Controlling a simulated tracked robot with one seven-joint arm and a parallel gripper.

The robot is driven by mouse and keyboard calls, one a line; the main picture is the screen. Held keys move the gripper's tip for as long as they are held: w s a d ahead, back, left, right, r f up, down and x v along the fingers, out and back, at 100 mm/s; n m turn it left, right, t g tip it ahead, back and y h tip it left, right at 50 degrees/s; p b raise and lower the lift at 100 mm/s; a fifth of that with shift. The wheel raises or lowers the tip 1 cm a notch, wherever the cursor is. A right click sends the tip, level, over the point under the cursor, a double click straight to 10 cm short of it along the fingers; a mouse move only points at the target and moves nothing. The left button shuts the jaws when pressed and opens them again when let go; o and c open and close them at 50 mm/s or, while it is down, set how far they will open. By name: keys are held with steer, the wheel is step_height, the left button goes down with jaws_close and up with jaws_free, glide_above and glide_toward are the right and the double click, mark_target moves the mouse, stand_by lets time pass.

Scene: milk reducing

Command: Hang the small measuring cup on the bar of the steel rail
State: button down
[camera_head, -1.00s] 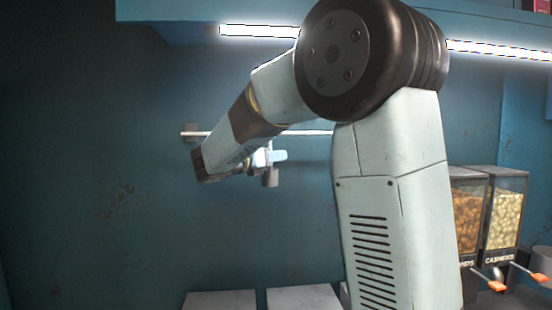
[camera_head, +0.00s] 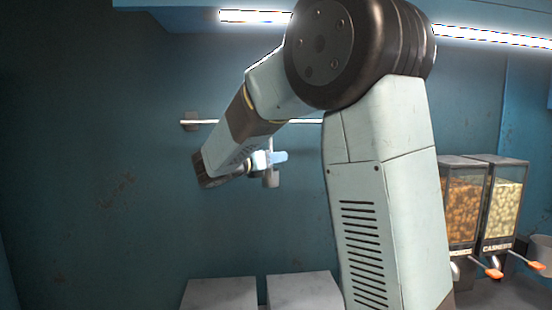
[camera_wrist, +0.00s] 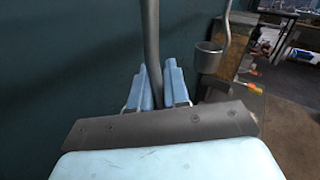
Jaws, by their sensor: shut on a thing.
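The small grey measuring cup (camera_head: 271,180) hangs just below my gripper (camera_head: 280,157) in the head view, near the wall. In the wrist view its grey handle (camera_wrist: 151,40) stands between the pale blue fingers (camera_wrist: 157,66), which are shut on it. The handle runs up out of the wrist view and the cup's bowl is hidden there. The steel rail (camera_head: 200,122) runs along the wall above my gripper. My arm covers much of its length. In the head view the cup sits below the bar, and I cannot tell whether its handle touches the bar.
Another grey cup (camera_wrist: 208,58) with an upright handle shows to the right in the wrist view. Nut dispensers (camera_head: 464,205) stand at the right. Two grey boxes (camera_head: 220,293) are below. A lit strip (camera_head: 254,16) is overhead. The wall left of the rail is bare.

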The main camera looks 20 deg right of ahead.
steer(key=c, duration=1)
jaws_free()
steer(key=shift+c, duration=0.2)
steer(key=v, duration=1.4)
steer(key=s+d+f+m+g+y, duration=0.2)
steer(key=s+d+f+m+y, duration=0.1)
steer(key=s+d+m, duration=0.3)
steer(key=s+d+f+m+g+y, duration=0.3)
steer(key=s+d+f+y, duration=0.15)
steer(key=d, duration=0.35)
steer(key=s+a+f+m+t+y, duration=0.1)
steer(key=s+m+y, duration=0.3)
steer(key=s+m, duration=0.4)
steer(key=s+a+f+m+t+y, duration=0.1)
steer(key=s+f+m+t+y, duration=0.1)
steer(key=s+m+y, duration=0.3)
steer(key=s+f+m, duration=0.1)
steer(key=s+m, duration=0.2)
steer(key=shift+a+f, duration=0.35)
steer(key=shift+f, duration=0.05)
